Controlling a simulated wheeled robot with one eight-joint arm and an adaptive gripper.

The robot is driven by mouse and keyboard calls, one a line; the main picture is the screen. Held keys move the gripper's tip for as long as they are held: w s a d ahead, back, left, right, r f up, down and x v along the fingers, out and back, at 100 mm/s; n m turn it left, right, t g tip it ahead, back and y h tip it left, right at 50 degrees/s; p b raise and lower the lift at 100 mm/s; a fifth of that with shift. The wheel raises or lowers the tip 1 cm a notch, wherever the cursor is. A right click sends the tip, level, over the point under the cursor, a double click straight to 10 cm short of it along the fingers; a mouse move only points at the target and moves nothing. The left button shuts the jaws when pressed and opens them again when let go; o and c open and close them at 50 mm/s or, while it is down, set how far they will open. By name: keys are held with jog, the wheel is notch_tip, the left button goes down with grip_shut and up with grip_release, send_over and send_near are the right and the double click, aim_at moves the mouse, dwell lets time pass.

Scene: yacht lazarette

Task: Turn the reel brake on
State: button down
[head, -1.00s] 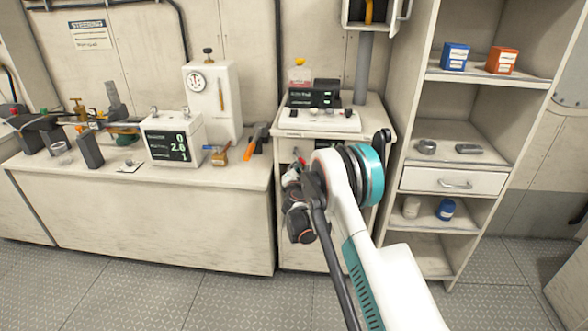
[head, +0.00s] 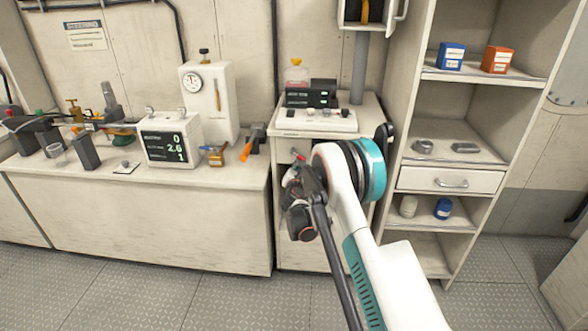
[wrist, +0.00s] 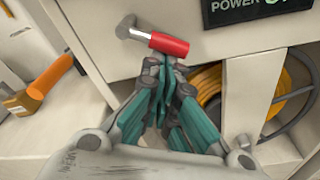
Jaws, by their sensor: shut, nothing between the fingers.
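The reel brake is a short metal lever with a red grip (wrist: 168,44) on the cream cabinet front. In the wrist view it points right and slightly down from its metal pivot end (wrist: 127,27). In the head view only a small bit of red (head: 300,157) shows beside my arm. My gripper (wrist: 166,66) is shut and empty, with its teal fingertips just below the red grip; I cannot tell whether they touch it. An orange hose or cable on a reel (wrist: 208,92) sits in the cabinet opening behind the fingers. In the head view my arm hides most of this.
A black power display (wrist: 250,8) is above the lever at the right. An orange-handled tool (wrist: 50,76) lies on the bench at the left. Shelves (head: 450,75) with small boxes stand right of my arm. The floor (head: 130,300) in front of the bench is clear.

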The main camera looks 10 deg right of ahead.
jog(key=n, duration=0.1)
jog(key=d+r+n, duration=0.1)
jog(key=d+n, duration=0.1)
jog(key=n, duration=0.1)
jog(key=shift+s+r+g+h, duration=0.3)
jog(key=shift+h, duration=0.1)
jog(key=shift+r, duration=0.1)
dwell(0.5)
